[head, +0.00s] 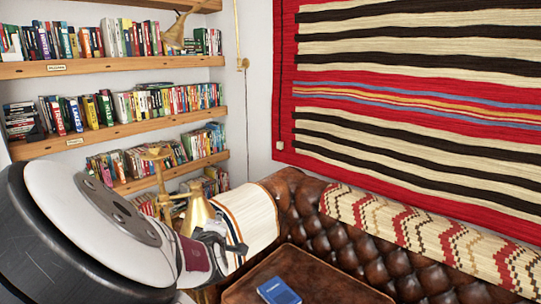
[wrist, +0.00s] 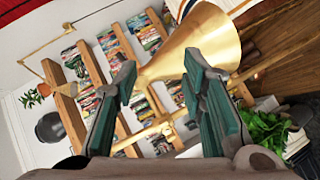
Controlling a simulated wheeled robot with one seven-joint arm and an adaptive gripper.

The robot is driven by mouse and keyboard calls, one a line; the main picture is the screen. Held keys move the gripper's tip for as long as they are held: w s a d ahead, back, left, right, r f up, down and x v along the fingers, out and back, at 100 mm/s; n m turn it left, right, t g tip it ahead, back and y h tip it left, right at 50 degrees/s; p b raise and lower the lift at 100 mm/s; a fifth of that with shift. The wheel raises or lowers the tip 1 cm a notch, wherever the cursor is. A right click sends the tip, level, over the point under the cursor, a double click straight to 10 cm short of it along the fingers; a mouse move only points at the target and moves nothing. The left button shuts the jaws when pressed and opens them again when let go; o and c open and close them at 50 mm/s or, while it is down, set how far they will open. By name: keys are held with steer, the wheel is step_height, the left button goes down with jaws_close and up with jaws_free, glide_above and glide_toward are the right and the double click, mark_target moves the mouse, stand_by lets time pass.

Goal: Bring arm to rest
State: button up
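My arm fills the lower left of the head view, with a large white and dark joint closest to the camera. My gripper (wrist: 160,80) shows in the wrist view with its two green-padded fingers spread apart. Nothing is held between them. A brass cone-shaped lamp shade (wrist: 205,45) lies beyond the fingertips, seen through and above the gap. I cannot tell whether it touches a finger.
Wooden bookshelves (head: 120,65) line the wall at left. A tufted leather sofa (head: 375,262) with a patterned throw (head: 430,230) runs along the right. A brown table (head: 325,285) bearing a blue book (head: 279,291) is in front. A green plant (wrist: 265,130) is at right in the wrist view.

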steer(key=s+d+r+m+g, duration=0.2)
steer(key=s+d+r+m, duration=0.1)
steer(key=d, duration=0.4)
steer(key=s+d+r+m+g, duration=0.2)
steer(key=s+d+r+m, duration=0.15)
steer(key=d, duration=0.35)
steer(key=s+d+r+m+g, duration=0.2)
steer(key=s+d+r+m, duration=0.15)
steer(key=d, duration=0.35)
steer(key=s+d+r+m, duration=0.2)
steer(key=s+d, duration=0.2)
steer(key=s, duration=0.4)
steer(key=s+d+r+m+g+h, duration=0.1)
steer(key=s+d+r, duration=0.1)
steer(key=s+d, duration=0.3)
steer(key=s+d+r+m+g+h, duration=0.1)
steer(key=s+d, duration=0.4)
steer(key=s, duration=0.7)
step_height(320, 180, up, 2)
steer(key=shift+m, duration=0.8)
